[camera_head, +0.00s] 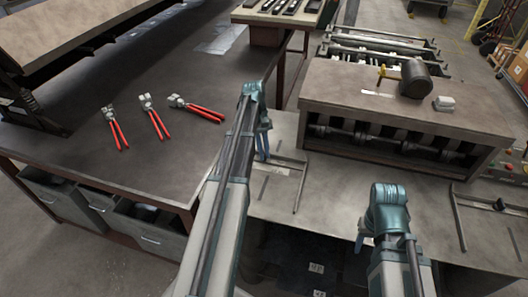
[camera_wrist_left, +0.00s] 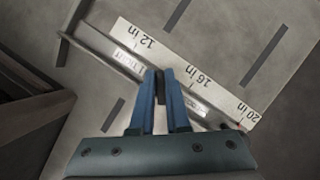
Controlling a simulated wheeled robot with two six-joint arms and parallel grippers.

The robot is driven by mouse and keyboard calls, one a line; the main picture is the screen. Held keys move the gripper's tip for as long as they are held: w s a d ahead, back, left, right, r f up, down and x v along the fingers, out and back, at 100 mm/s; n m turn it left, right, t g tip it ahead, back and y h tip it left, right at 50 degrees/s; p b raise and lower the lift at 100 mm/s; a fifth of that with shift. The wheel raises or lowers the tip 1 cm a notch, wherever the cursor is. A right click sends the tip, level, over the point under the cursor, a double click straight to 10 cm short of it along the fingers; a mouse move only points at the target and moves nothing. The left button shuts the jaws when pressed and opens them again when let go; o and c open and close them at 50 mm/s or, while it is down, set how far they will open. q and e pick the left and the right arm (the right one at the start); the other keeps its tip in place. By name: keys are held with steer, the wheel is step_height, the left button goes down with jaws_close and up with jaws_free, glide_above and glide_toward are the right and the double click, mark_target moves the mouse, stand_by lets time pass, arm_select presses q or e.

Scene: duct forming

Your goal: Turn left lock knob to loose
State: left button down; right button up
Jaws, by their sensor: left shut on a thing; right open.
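In the left wrist view, the two blue fingers of my left gripper (camera_wrist_left: 161,84) are closed around a small dark lock knob (camera_wrist_left: 160,92). Most of the knob is hidden between the fingers, so I cannot tell its turn angle. The knob sits by a metal guide bar (camera_wrist_left: 92,50) beside a white inch scale (camera_wrist_left: 190,76). A small white label (camera_wrist_left: 128,61) lies left of the fingertips. In the head view, my left gripper (camera_head: 262,152) reaches down to the left guide on the machine's table. My right gripper (camera_head: 362,240) is open, with nothing seen in it.
Several red-handled pliers (camera_head: 152,119) lie on the dark workbench (camera_head: 90,165) at left. A roller machine (camera_head: 400,115) stands behind the grey table surface (camera_head: 335,185). A right guide with a black knob (camera_head: 500,204) is at far right.

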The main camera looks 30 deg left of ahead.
arm_select(q)
steer(key=n, duration=0.2)
steer(key=n+t+h, duration=0.1)
steer(key=n, duration=0.1)
steer(key=shift+w+t, duration=0.1)
steer(key=shift+t, duration=0.2)
steer(key=c, duration=0.9)
jaws_free()
steer(key=shift+w, duration=0.1)
